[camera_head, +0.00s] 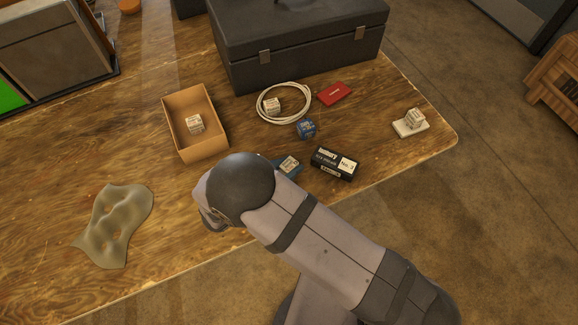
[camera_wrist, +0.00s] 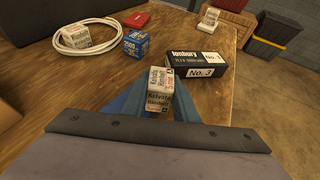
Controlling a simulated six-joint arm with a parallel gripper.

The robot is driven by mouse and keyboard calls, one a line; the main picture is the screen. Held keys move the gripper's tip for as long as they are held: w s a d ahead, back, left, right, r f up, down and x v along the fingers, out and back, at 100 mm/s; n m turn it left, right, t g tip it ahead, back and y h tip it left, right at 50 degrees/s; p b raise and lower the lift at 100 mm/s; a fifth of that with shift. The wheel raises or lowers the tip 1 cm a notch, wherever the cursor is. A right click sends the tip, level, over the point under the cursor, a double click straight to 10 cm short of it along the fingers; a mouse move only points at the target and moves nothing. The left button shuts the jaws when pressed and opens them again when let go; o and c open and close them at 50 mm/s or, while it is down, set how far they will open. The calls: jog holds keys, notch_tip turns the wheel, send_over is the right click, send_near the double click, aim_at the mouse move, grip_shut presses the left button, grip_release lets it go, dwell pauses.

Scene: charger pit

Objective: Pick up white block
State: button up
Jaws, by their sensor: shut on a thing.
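My gripper (camera_wrist: 159,103) has blue fingers and is shut on a white block (camera_wrist: 158,82) with dark printed labels. In the head view the held block (camera_head: 290,164) shows beside the black box, partly hidden by my gripper. Whether it touches the table is hard to tell. Other similar white blocks are in view: one in the open cardboard box (camera_head: 195,123), one inside the coiled white cable (camera_head: 272,105), and one on a small white base (camera_head: 414,118) at the right edge.
A blue block (camera_head: 306,128) lies beside the cable coil (camera_head: 284,86). A black box (camera_head: 334,163) lies right of my gripper. A red card (camera_head: 335,93) and a dark toolbox (camera_head: 296,40) are behind. A crumpled cloth (camera_head: 118,225) lies left; table between is clear.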

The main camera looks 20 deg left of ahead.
aim_at(289, 164)
jog(key=shift+r, duration=0.15)
jog(key=shift+r+b, duration=0.55)
jog(key=shift+r, duration=4.25)
jog(key=shift+a, duration=2.15)
jog(key=shift+f, duration=4.85)
jog(key=shift+f, duration=0.1)
jog(key=shift+f, duration=0.15)
jog(key=o, duration=1.1)
jog(key=shift+o, duration=0.2)
